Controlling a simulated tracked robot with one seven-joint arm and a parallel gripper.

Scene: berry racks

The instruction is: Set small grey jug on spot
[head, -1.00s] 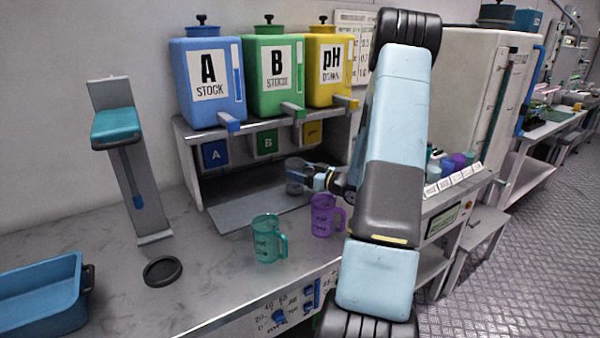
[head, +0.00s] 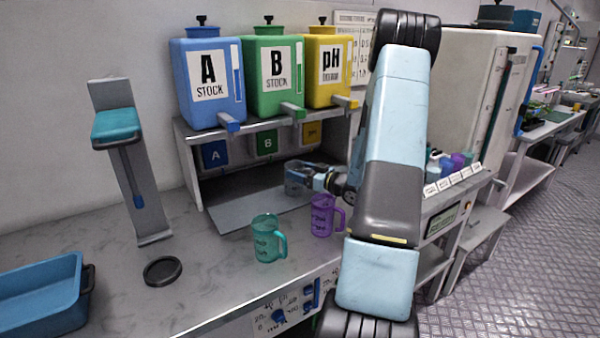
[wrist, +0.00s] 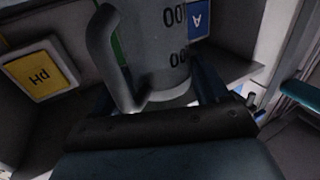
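The small grey jug (head: 293,181) is in the bay under the stock tanks, low over the grey plate; I cannot tell whether it touches. My gripper (head: 312,181) reaches it from the right. In the wrist view the jug (wrist: 157,45) fills the upper middle, its handle on the left and dark marks on its side. The fingers of my gripper (wrist: 160,92) lie on either side of it and look shut on it. A dark round disc (head: 163,271) lies empty on the bench at the front left; I cannot tell whether it is the spot.
A teal jug (head: 265,240) and a purple jug (head: 322,216) stand in front of the bay. A blue tub (head: 40,295) is at the left, and a slanted stand with a teal top (head: 117,125) is behind the disc. The bench around the disc is clear.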

